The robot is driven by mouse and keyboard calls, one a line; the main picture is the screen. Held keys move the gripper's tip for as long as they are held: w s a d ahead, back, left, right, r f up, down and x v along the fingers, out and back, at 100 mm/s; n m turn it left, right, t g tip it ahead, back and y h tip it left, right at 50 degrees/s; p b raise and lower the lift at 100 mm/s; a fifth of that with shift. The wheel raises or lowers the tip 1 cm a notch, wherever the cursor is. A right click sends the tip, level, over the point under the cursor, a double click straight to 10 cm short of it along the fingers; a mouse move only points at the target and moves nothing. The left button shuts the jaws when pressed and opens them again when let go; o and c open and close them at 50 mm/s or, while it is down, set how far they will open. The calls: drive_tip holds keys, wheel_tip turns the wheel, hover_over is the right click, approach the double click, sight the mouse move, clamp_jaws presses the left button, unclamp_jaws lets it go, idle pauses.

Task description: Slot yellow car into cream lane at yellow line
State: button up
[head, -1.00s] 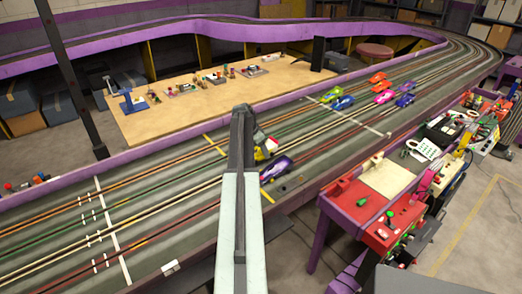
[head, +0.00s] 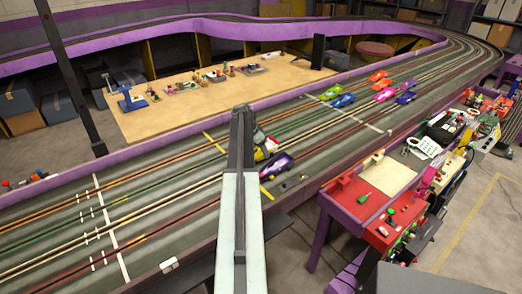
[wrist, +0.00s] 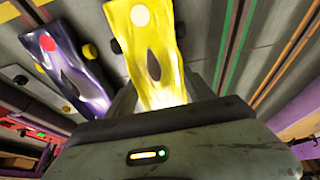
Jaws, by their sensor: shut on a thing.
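The yellow car (wrist: 152,45) is between the fingers of my gripper (wrist: 160,88), which is shut on it in the wrist view. In the head view the car (head: 262,152) is mostly hidden behind my arm, just right of it. It is over the track near the yellow line (head: 214,142). The line shows again on the right of my arm (head: 266,192). The cream lane (head: 150,212) runs along the track and passes behind my arm. I cannot tell whether the car touches the track or sits in the slot.
A purple car (head: 277,166) is close beside the yellow car, and also shows at left in the wrist view (wrist: 62,58). Several cars, including a pink one (head: 384,95), stand farther along the track. A red cart (head: 395,225) stands at the right. The track's left part is clear.

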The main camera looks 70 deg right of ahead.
sight(256, 150)
drive_tip(key=shift+f+b, duration=0.3)
drive_tip(key=shift+f, duration=0.15)
drive_tip(key=o, duration=1.6)
drive_tip(key=shift+r, duration=0.1)
drive_tip(key=shift+o, duration=0.2)
drive_tip(key=p+v, duration=0.7)
drive_tip(key=v, duration=0.1)
drive_tip(key=shift+s+p, duration=0.15)
drive_tip(key=shift+p, duration=0.15)
